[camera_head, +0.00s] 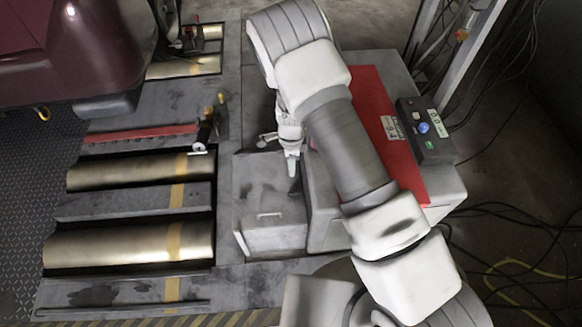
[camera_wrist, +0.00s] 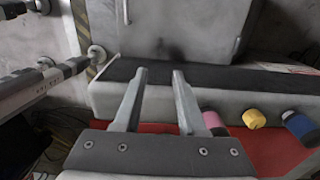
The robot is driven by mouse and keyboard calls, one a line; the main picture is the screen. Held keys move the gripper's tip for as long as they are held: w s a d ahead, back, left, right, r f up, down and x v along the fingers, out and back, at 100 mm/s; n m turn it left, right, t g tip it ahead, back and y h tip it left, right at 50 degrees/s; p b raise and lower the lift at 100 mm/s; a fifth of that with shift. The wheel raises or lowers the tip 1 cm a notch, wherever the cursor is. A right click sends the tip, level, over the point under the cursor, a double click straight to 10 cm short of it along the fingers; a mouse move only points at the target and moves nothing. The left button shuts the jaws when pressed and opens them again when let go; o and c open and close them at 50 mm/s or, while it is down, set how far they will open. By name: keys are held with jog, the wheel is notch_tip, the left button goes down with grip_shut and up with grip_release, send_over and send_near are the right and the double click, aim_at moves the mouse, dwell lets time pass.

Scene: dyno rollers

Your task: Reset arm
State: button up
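My white and grey arm reaches up from the bottom of the head view and folds over the grey housing. My gripper (camera_head: 292,166) points down beside the grey box, largely hidden behind the arm links in that view. In the wrist view my gripper (camera_wrist: 160,75) shows two grey fingers with a clear gap and nothing between them. Beyond the fingers is a grey ledge with a dark top (camera_wrist: 220,78). I cannot tell from the frames whether the fingertips touch anything.
A red-topped cabinet (camera_head: 375,90) carries a black control box (camera_head: 425,130) with buttons. Metal rollers (camera_head: 120,243) lie at left, near a dark red vehicle (camera_head: 70,45). Cables (camera_head: 510,255) lie on the floor at right. Pink, yellow and blue knobs (camera_wrist: 254,118) sit right of the fingers.

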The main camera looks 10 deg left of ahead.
jog(key=shift+r, duration=0.15)
dwell(0.4)
jog(key=d+r+n+t+y, duration=0.1)
jog(key=d+r+n, duration=0.25)
jog(key=r, duration=1.05)
jog(key=d+r+n+t+y, duration=0.1)
jog(key=d+r+n, duration=0.25)
jog(key=r, duration=1.15)
jog(key=s+d+r+n+t+h, duration=0.15)
jog(key=s+d+r+n, duration=0.25)
jog(key=s+d+r, duration=0.45)
jog(key=s+d+r+n+t+h, duration=0.15)
jog(key=s+d+r+n, duration=0.35)
jog(key=s, duration=0.7)
notch_tip(320, 180, up, 20)
jog(key=d+y+p, duration=0.1)
jog(key=p, duration=1.7)
jog(key=shift+m+t, duration=0.3)
jog(key=shift+o, duration=0.2)
jog(key=shift+w+f, duration=0.1)
jog(key=shift+f, duration=0.05)
